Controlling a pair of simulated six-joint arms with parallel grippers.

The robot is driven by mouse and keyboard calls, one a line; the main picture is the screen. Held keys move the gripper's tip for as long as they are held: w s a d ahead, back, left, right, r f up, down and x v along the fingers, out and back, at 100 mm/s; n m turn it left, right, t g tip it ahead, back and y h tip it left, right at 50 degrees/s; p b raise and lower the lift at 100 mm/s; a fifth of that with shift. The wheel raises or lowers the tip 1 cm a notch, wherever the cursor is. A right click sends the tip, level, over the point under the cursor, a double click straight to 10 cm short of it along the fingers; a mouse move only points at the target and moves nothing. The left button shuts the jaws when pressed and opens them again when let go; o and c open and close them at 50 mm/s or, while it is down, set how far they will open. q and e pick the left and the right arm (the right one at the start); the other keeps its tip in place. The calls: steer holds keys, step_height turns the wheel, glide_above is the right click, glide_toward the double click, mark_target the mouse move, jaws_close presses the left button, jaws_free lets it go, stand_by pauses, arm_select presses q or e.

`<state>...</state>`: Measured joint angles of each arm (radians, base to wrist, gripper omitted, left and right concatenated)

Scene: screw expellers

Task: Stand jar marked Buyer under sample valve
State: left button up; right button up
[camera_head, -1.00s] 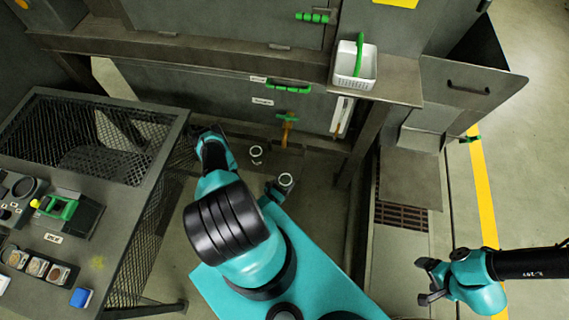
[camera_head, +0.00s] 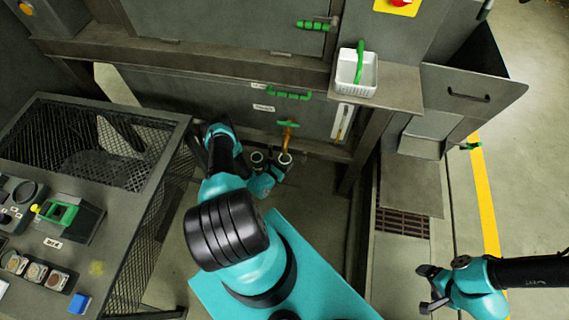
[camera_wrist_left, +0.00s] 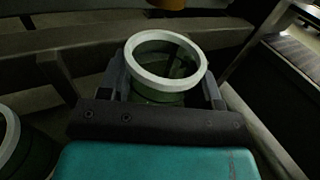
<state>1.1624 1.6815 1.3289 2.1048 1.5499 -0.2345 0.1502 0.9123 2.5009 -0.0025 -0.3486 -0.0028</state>
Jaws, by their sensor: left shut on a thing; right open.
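My left gripper (camera_head: 277,168) is shut on a dark green jar with a pale rim (camera_head: 284,159). The jar looks upright, with its open mouth facing up in the left wrist view (camera_wrist_left: 165,80). No marking on it is readable. The sample valve (camera_head: 287,138) has a green handle and a brass spout, whose lower end overlaps the held jar's rim in the head view. In the left wrist view, a brass part shows at the top edge, beyond the rim. A second similar jar (camera_head: 257,159) stands left of the held one. My right gripper (camera_head: 431,289) is open and empty, far right.
A mesh-sided table (camera_head: 120,230) with sample dishes stands at left. A white basket (camera_head: 357,72) with a green handle sits on a ledge above right of the valve. A post (camera_head: 365,150) stands right of the valve. A dark beam runs behind the jars.

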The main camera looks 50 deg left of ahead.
arm_select(q)
steer(key=shift+w+a, duration=0.3)
steer(key=shift+w+a+f, duration=0.1)
steer(key=shift+a+f, duration=0.05)
steer(key=shift+f, duration=1.7)
steer(key=shift+f, duration=0.15)
steer(key=o, duration=1)
